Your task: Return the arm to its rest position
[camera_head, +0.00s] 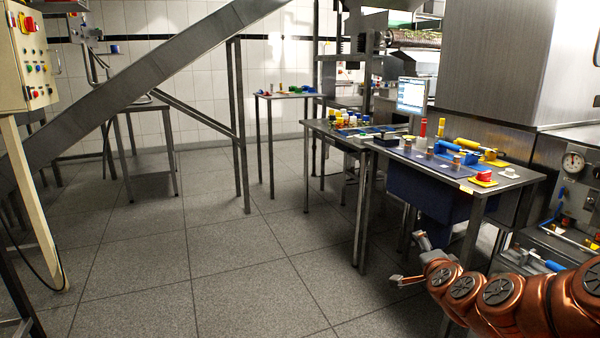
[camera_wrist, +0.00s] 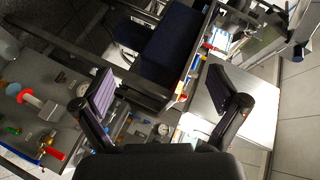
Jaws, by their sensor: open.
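My copper-coloured arm reaches in from the lower right of the head view. My gripper (camera_head: 410,260) is at its end, low in front of the workbench and above the tiled floor. In the wrist view my gripper (camera_wrist: 165,95) has its two dark fingers spread wide apart. Nothing is between the fingers, so it is open and empty. In the head view the fingers stand apart from the bench and its objects.
A metal workbench (camera_head: 515,178) carrying coloured parts and a dark blue bin (camera_head: 430,195) beneath it stand close behind my gripper. A gauge panel (camera_head: 573,190) is at the right. A control box (camera_head: 25,60) and slanted beam (camera_head: 140,90) are left. The middle floor (camera_head: 220,260) is clear.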

